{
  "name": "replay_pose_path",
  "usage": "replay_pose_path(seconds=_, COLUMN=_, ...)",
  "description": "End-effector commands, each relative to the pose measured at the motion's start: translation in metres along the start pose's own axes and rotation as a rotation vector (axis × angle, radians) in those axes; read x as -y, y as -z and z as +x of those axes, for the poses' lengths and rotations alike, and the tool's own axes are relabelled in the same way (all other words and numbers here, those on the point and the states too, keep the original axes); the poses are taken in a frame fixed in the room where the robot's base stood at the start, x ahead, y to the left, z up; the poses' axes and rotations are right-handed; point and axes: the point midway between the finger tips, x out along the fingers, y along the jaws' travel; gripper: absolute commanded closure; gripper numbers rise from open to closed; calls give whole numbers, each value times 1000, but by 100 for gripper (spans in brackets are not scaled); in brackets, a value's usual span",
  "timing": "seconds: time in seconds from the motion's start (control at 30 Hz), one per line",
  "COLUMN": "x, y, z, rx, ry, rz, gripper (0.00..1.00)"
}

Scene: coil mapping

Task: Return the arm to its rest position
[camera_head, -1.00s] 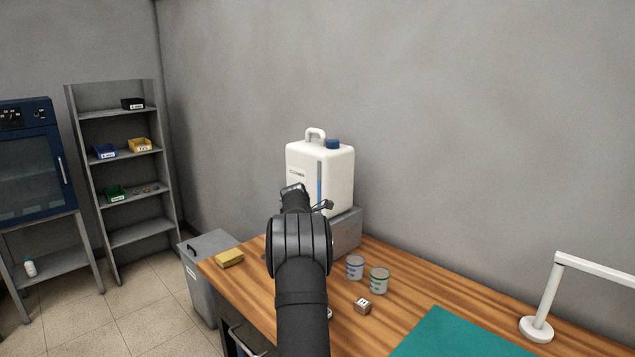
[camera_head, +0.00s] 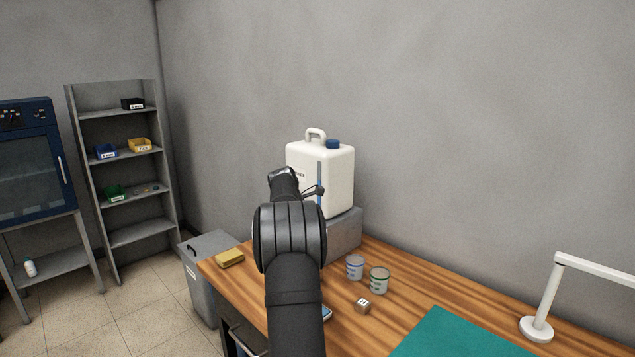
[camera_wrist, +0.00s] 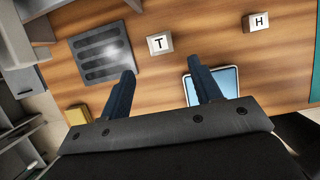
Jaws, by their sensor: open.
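My arm rises from the bottom of the head view, in front of the wooden table (camera_head: 400,273). In the wrist view my gripper (camera_wrist: 168,82) is open, its two dark fingers apart with only tabletop between them. It is above the table, and its height is hard to tell. The gripper's fingers are mostly hidden behind my arm in the head view. A white block marked T (camera_wrist: 160,44) lies beyond the fingertips. A light blue tray-like item (camera_wrist: 226,80) lies under the right finger, partly covered by it.
A white canister (camera_head: 340,175) stands on a grey box behind my arm. Two cups (camera_head: 379,281), a small block (camera_head: 362,306), a yellow sponge-like item (camera_head: 230,258) and a teal mat (camera_head: 455,335) are on the table. A white lamp stand (camera_head: 537,329) is at right. A grey bin (camera_head: 203,285) stands left.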

Motion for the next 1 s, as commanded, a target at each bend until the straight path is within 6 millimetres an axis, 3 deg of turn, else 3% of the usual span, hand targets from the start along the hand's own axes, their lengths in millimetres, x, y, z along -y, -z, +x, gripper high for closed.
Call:
replay_pose_path(seconds=0.07, x=-1, y=0, z=-18, rx=2, ry=-3, rz=0, gripper=42)
replay_pose_path(seconds=0.67, x=1, y=1, z=108, rx=-2, ry=2, rz=0, gripper=42)
replay_pose_path(seconds=0.87, x=0, y=-15, z=70, rx=3, ry=-3, rz=1, gripper=42)
replay_pose_path(seconds=1.0, x=22, y=-27, z=56, rx=1, ry=0, rz=2, gripper=42)
